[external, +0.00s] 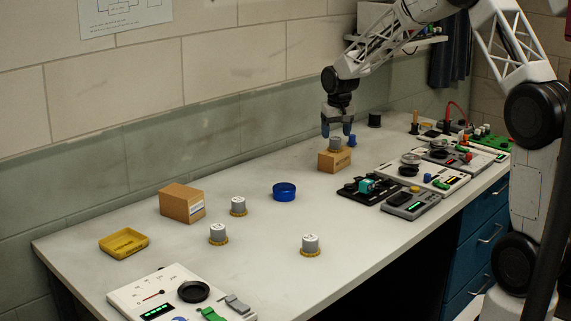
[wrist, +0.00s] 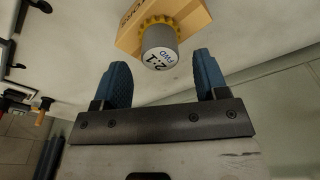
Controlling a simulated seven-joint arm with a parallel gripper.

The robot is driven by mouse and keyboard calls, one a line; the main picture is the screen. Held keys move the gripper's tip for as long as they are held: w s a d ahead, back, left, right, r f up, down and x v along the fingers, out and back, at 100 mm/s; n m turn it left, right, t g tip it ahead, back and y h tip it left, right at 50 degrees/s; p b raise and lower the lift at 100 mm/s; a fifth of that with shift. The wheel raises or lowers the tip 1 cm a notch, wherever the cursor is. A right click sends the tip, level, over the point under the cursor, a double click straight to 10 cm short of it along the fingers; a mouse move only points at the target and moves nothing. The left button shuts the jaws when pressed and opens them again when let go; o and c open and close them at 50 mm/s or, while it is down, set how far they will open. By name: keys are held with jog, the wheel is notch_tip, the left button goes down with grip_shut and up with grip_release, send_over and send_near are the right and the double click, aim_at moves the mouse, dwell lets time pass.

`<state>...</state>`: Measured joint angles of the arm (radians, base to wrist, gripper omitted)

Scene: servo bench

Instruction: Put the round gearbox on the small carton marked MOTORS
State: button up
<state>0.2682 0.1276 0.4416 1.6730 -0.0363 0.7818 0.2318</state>
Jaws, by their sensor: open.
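A round grey gearbox (external: 335,144) with a yellow toothed base stands upright on a small brown carton (external: 336,162). My gripper (external: 337,133) is just above the gearbox in the external view. In the wrist view my gripper (wrist: 160,60) is open and empty, its blue fingers apart and the gearbox just beyond the gap between their tips. I see no contact.
Three similar gearboxes (external: 238,206) (external: 218,234) (external: 310,245) stand on the bench. A larger carton (external: 182,203), a yellow tray (external: 124,243) and a blue round dish (external: 284,191) are left of the small carton. Instrument panels (external: 420,180) crowd its right. The front middle is mostly clear.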

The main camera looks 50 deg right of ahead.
aim_at(340, 139)
notch_tip(340, 139, up, 8)
jog(key=shift+s+a+r, duration=0.2)
jog(key=shift+s+a, duration=0.05)
jog(key=shift+s, duration=0.2)
dwell(0.4)
jog(key=s+a+r+n, duration=0.1)
jog(key=s+a+r, duration=0.25)
jog(key=s, duration=0.35)
jog(key=s+a+r+n, duration=0.1)
jog(key=s+a+r, duration=0.2)
jog(key=s+a, duration=0.35)
jog(key=s+a+r, duration=0.3)
jog(key=s, duration=0.6)
jog(key=s+a+f+n, duration=0.1)
jog(key=s+a, duration=0.3)
jog(key=s, duration=0.8)
jog(key=s+a+f+n+t, duration=0.1)
jog(key=s+a, duration=0.3)
jog(key=s, duration=0.8)
jog(key=shift+s+f+n, duration=0.35)
jog(key=shift+f+n, duration=0.25)
